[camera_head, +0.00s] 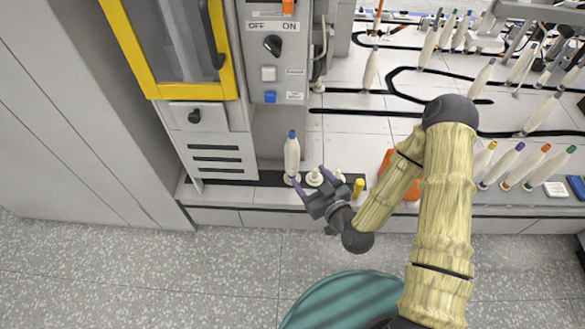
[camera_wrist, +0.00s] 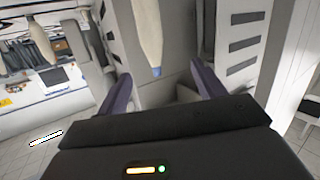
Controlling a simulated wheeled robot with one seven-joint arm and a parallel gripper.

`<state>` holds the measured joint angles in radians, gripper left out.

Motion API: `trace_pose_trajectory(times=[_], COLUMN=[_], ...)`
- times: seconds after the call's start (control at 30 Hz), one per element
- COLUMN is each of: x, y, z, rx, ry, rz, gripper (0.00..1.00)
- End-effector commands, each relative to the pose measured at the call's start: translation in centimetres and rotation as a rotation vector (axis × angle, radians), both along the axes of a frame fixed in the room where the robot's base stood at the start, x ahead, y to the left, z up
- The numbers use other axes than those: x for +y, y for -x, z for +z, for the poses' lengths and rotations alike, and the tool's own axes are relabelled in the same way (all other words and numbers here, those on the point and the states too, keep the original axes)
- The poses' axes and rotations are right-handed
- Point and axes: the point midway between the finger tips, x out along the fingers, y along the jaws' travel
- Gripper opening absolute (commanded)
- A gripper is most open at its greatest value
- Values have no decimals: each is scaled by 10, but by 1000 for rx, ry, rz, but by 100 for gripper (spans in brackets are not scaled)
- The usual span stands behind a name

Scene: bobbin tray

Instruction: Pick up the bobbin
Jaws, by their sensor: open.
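A white bobbin (camera_head: 291,156) with a blue tip stands upright on a round holder on the dark strip below the control box. My gripper (camera_head: 309,181) is just in front of it, open, with its two purple fingers apart. In the wrist view the bobbin (camera_wrist: 149,35) appears upside down, its blue tip between the fingers of my gripper (camera_wrist: 162,85) and slightly beyond them. I see no contact between fingers and bobbin.
Empty white holders (camera_head: 314,177) and a yellow piece (camera_head: 358,188) sit right of the bobbin. A grey control box (camera_head: 273,60) and yellow-framed door (camera_head: 128,50) rise behind. Several bobbins with coloured tips (camera_head: 511,160) stand at the right. A teal round container (camera_head: 340,300) is on the floor.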

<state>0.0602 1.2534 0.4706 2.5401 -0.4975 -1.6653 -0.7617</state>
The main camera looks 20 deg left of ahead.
Motion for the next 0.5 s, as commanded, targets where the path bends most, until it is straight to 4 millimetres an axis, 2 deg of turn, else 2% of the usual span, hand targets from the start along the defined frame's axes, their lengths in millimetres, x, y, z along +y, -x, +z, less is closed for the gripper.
trace_pose_trajectory(times=[0.03,0.13,0.27,0.5], x=[1,1,-3,-4], y=[4,8,10,10], z=[-28,-45,-55,-52], rx=[-14,-52,-84,-97], ry=[-40,-104,-157,-173], rz=[-23,-76,-130,-150], gripper=[69,69,69,69])
